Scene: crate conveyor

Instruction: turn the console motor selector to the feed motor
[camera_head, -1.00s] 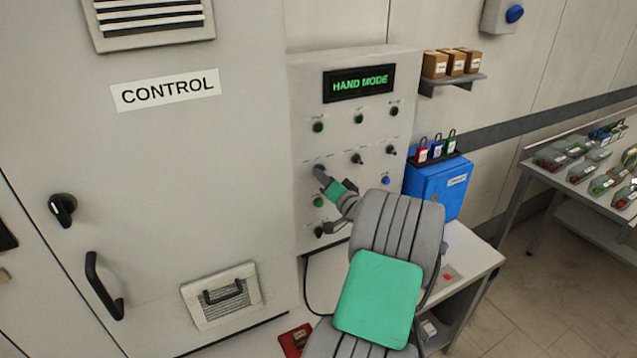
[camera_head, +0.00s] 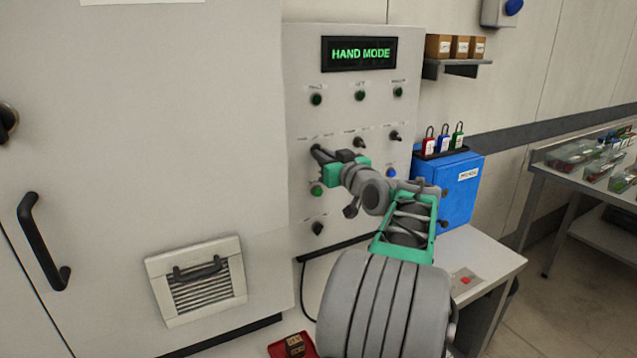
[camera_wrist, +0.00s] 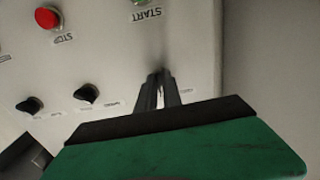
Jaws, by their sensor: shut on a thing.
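The grey console (camera_head: 300,75) on the wall shows "HAND MODE" in green on its display (camera_head: 359,54). My gripper (camera_head: 319,153) is at the left end of the console's middle row of knobs. Its fingers (camera_wrist: 158,88) are shut on the left selector knob there, which they hide almost wholly. I cannot read this knob's label or tell its setting. Two more black selector knobs, the middle one (camera_head: 359,142) and the right one (camera_head: 396,135), sit in the same row. They also show in the wrist view, the middle one (camera_wrist: 86,94) nearer my fingers.
A green START button (camera_head: 316,190) and a black knob (camera_head: 318,228) are below my gripper. A red STOP button (camera_wrist: 49,18) shows in the wrist view. A blue box (camera_head: 458,190) with padlocks stands right of the console. A grey cabinet (camera_head: 190,110) stands left.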

